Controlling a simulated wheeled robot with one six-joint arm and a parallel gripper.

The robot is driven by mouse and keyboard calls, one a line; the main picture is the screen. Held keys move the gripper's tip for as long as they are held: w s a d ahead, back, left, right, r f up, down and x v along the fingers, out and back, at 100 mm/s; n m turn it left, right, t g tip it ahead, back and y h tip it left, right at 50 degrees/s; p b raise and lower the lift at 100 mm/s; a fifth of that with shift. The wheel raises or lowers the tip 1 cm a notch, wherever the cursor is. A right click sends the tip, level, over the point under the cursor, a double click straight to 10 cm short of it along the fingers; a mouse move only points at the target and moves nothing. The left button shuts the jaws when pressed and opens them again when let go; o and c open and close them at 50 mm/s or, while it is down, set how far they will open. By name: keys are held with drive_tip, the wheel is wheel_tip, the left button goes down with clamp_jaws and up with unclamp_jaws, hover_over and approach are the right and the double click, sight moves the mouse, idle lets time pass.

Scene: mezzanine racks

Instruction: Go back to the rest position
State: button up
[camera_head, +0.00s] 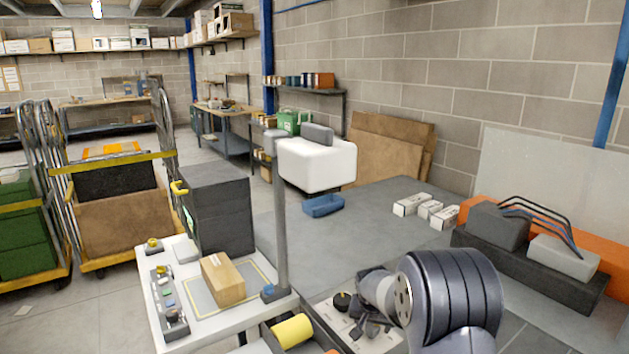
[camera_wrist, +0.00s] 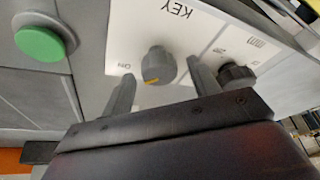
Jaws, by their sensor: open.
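My gripper (camera_wrist: 165,75) is open, with its two dark fingers apart at the left and right of a grey rotary knob (camera_wrist: 158,66). The knob has a yellow mark and sits on a white panel (camera_wrist: 120,32) lettered KEY and ON. I see gaps between the knob and both fingers; whether the tips reach down around it I cannot tell. A second, black knob (camera_wrist: 236,75) is to the right, and a green button (camera_wrist: 40,42) is at the upper left. In the head view my gripper (camera_head: 366,328) is low over the panel (camera_head: 322,307), partly hidden by my wrist.
A white bench (camera_head: 215,322) with a cardboard box (camera_head: 223,281) and a button box (camera_head: 168,301) stands left of the arm. A grey post (camera_head: 281,215) rises beside it. The grey table (camera_head: 375,212) behind holds a blue tray (camera_head: 323,206) and small white boxes (camera_head: 411,204).

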drive_tip(key=shift+r+n+y+p, duration=0.1)
drive_tip(key=shift+n+y+p, duration=0.2)
drive_tip(key=shift+n+p, duration=0.5)
drive_tip(key=shift+b+v, duration=0.35)
drive_tip(key=shift+v, duration=0.5)
drive_tip(key=shift+s, duration=0.1)
